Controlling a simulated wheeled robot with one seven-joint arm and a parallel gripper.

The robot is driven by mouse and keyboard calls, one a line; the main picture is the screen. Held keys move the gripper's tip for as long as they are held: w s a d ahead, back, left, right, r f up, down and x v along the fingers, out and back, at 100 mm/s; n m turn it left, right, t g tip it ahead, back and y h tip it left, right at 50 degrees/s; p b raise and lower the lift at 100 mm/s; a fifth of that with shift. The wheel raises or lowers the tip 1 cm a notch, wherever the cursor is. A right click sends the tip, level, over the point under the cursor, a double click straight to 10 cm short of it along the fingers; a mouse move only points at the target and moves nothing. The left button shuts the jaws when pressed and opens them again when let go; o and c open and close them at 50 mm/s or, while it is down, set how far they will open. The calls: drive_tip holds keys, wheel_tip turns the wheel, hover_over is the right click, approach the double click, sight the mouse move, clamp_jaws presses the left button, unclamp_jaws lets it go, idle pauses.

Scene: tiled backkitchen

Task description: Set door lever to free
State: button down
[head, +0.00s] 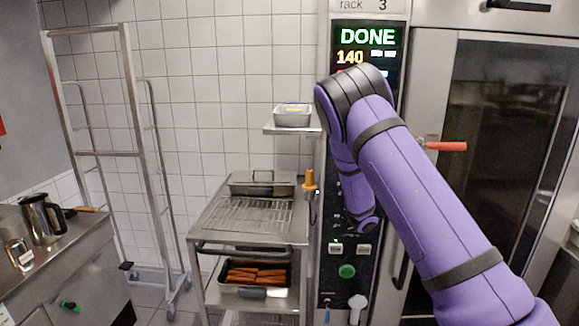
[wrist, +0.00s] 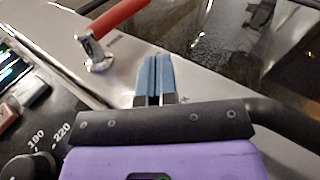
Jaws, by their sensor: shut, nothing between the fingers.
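The door lever (head: 446,146) has a red grip and a metal pivot, and sits at the left edge of the oven door. In the head view it points right, roughly level. In the wrist view the lever (wrist: 118,25) shows at the top, left of and beyond my fingertips, with a metal pivot at its lower end. My gripper (wrist: 155,62) has two blue fingers, shut together and empty, apart from the lever. In the head view my purple arm hides the gripper.
The oven door (head: 500,120) has a dark window. The control panel (head: 347,250) reads DONE and 140, with dials and a green button. A steel trolley (head: 210,255) with trays stands left of it. A tall rack (head: 125,90) stands further left. A long dark bar (wrist: 285,122) lies right of my gripper.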

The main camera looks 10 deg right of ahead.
drive_tip(key=s+a+r+m+g+y, duration=0.1)
drive_tip(key=s+r+m+g+y, duration=0.15)
drive_tip(key=s+y, duration=0.5)
drive_tip(key=s+a+r+m+g+y, duration=0.1)
drive_tip(key=s+r+y, duration=0.2)
drive_tip(key=s+y, duration=0.45)
drive_tip(key=s+a+r+t+y, duration=0.2)
drive_tip(key=s+a+t+y, duration=0.1)
drive_tip(key=s+a, duration=0.3)
drive_tip(key=s+a+r+n+t+y, duration=0.1)
drive_tip(key=s+a+r+t+y, duration=0.1)
drive_tip(key=s+a+t, duration=0.3)
drive_tip(key=s+a+r+n+t+y, duration=0.1)
drive_tip(key=s+a+r+t+y, duration=0.1)
drive_tip(key=s+a+t+y, duration=0.2)
drive_tip(key=s+a, duration=0.3)
drive_tip(key=shift+a+r, duration=0.35)
drive_tip(key=shift+r, duration=0.05)
idle(0.7)
